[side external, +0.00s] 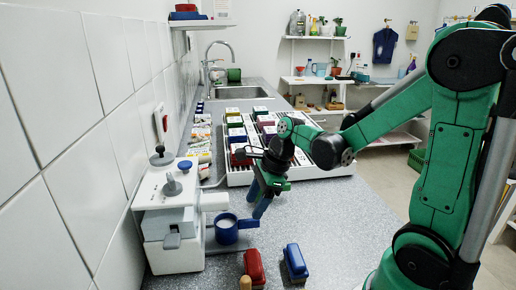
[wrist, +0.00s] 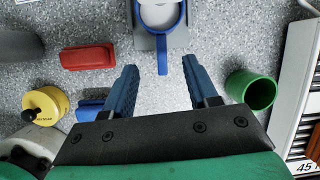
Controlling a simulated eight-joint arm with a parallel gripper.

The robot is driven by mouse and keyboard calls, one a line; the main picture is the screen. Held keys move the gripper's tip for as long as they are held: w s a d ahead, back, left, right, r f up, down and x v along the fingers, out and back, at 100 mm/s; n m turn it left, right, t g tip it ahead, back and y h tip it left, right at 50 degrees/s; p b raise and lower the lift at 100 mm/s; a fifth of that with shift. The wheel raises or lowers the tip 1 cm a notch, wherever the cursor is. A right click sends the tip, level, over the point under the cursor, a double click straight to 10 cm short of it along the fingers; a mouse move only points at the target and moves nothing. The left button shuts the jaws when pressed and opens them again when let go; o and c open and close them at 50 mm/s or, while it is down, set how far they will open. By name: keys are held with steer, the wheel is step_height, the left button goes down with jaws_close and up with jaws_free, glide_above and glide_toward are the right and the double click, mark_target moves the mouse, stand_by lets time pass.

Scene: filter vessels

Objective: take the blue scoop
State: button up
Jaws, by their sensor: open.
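The blue scoop (side external: 226,230) is a round blue vessel with a white inside and a straight handle. It sits at the front of the white machine (side external: 172,225). In the wrist view the scoop (wrist: 162,66) is at the top centre, cut by the frame edge, over a grey plate. Its handle points toward my gripper (wrist: 161,75). The handle's end lies between my two blue fingertips in that picture; I cannot tell the height gap. My gripper (side external: 262,208) is open and empty, pointing down just right of the scoop in the side view.
A red block (wrist: 87,57), a partly hidden blue block (wrist: 90,108) and a yellow round object (wrist: 45,105) lie left in the wrist view. A green cup (wrist: 251,90) stands right. A white rack (side external: 240,178) of coloured boxes is behind.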

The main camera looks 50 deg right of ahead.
mark_target(248, 220)
steer(key=shift+w+d+f+m, duration=0.1)
steer(key=shift+d+f+m, duration=0.2)
steer(key=shift+m, duration=0.5)
steer(key=shift+x, duration=2.8)
steer(key=shift+a+r, duration=0.1)
steer(key=shift+a, duration=0.1)
steer(key=shift+c, duration=0.2)
jaws_close()
